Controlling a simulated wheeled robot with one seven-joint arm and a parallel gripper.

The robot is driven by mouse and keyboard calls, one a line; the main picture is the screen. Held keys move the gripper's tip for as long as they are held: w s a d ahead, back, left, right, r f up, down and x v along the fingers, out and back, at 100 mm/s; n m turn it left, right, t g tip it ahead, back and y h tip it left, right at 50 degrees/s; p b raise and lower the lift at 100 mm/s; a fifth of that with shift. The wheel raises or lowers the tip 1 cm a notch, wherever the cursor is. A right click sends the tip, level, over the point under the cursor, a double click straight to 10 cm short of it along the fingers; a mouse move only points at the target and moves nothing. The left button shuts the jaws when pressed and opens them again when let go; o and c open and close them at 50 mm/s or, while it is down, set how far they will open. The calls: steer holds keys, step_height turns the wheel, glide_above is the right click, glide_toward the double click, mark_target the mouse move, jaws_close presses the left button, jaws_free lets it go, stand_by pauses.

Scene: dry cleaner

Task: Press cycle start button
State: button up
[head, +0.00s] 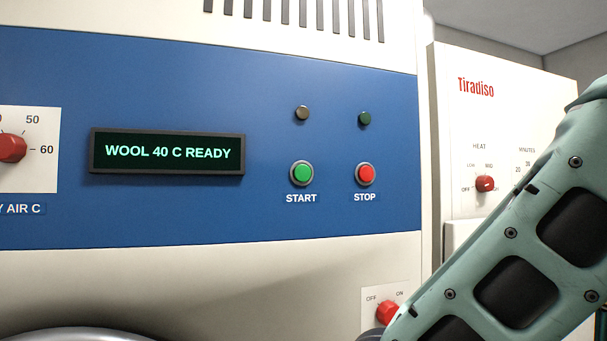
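The green START button (302,173) sits in a grey ring on the blue control panel (270,220) of a cream machine, with a START label below it. To its right is the red STOP button (366,174). The display (168,152) to the left reads "WOOL 40 C READY". My arm crosses the lower right of the head view. My gripper is not visible, so its opening and its place relative to the button cannot be seen.
Two dark indicator lamps (302,113) sit above the buttons. A red dial (12,148) is at the far left. A red OFF/ON knob (387,311) is below the panel, close to my arm. A second white machine (510,120) stands at the right, partly behind my arm.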

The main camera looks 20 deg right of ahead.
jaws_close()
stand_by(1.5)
